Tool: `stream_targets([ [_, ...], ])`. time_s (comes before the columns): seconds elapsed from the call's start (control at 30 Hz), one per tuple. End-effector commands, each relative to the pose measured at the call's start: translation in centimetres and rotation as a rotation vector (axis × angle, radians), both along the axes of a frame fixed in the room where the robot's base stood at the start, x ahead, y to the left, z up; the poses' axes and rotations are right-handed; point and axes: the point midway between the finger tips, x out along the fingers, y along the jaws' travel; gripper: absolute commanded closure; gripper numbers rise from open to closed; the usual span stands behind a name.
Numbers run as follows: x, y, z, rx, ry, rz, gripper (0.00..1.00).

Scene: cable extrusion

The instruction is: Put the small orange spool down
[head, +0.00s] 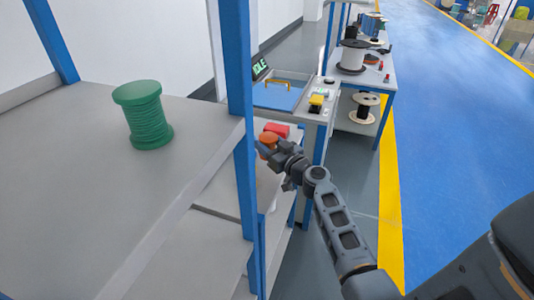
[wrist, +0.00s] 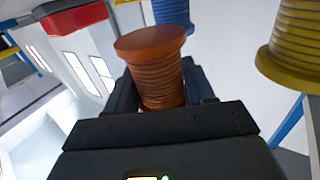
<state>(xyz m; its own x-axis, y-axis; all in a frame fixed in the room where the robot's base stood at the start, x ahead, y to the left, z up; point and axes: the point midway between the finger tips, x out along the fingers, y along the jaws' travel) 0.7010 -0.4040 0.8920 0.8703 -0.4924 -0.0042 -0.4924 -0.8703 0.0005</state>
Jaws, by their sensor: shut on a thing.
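The small orange spool (wrist: 158,72) stands between the fingers of my gripper (wrist: 150,92) in the wrist view, and the gripper is shut on it. In the head view the orange spool (head: 268,138) shows at the end of my gripper (head: 272,150), just right of the blue rack post. It is over or near the grey shelf beyond that post. I cannot tell whether its base touches a surface. The post and my gripper hide part of it.
A green spool (head: 146,115) stands on the near shelf. A red object (head: 277,129) lies just behind the orange spool. A yellow spool (wrist: 292,45) is at the right in the wrist view. The blue post (head: 240,120) stands close left of my gripper. Benches with other spools stand farther back.

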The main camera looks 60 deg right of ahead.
Motion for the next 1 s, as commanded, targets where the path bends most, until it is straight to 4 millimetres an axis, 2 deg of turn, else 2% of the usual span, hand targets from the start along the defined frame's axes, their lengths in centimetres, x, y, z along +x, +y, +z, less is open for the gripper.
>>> stream_targets([
  [0.1,0.3,0.2,-0.6,0.001,0.000,0.000,0.80],
  [0.4,0.3,0.2,-4.1,0.002,0.000,-0.001,0.80],
  [0.87,0.3,0.2,-4.6,0.000,-0.001,0.000,0.80],
  [0.9,0.3,0.2,-4.5,0.000,0.000,0.000,0.45],
  [1.0,0.3,0.2,-4.5,0.000,0.000,0.000,0.35],
])
